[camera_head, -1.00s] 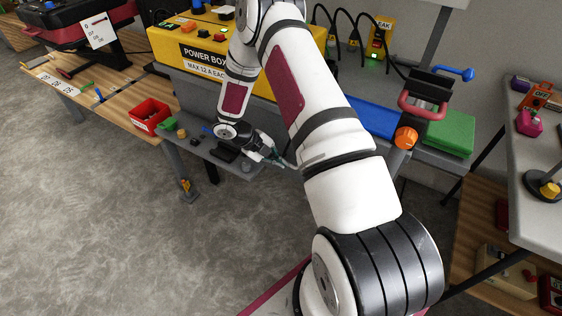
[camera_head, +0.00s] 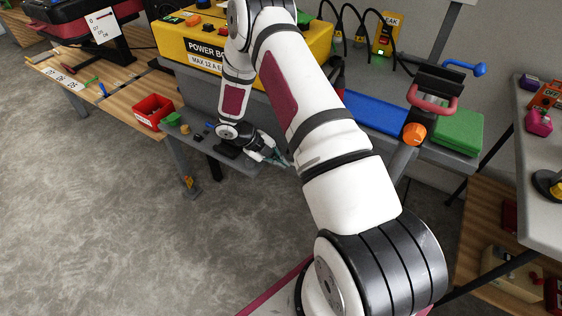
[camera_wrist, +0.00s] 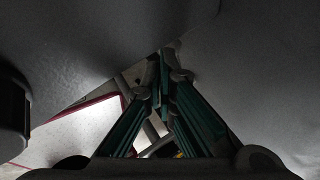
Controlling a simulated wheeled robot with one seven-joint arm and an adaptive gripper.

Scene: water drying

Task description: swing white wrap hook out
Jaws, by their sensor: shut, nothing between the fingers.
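I cannot make out the white wrap hook in either view. My gripper (camera_head: 288,163) is low beside the grey lower shelf (camera_head: 222,153), at the front of the bench with the yellow power box (camera_head: 203,50), and my arm partly covers this area. In the wrist view, the green-sided fingers of my gripper (camera_wrist: 166,58) come together at their tips with nothing visible between them. Dark grey surfaces fill much of that view on both sides, and a pale panel with a red edge (camera_wrist: 95,112) shows at lower left.
A red bin (camera_head: 153,110) stands on the wooden bench at left. A blue case (camera_head: 375,113), an orange knob (camera_head: 414,134) and a green case (camera_head: 457,132) are right of my arm. A grey table (camera_head: 540,180) stands at far right. The floor at lower left is clear.

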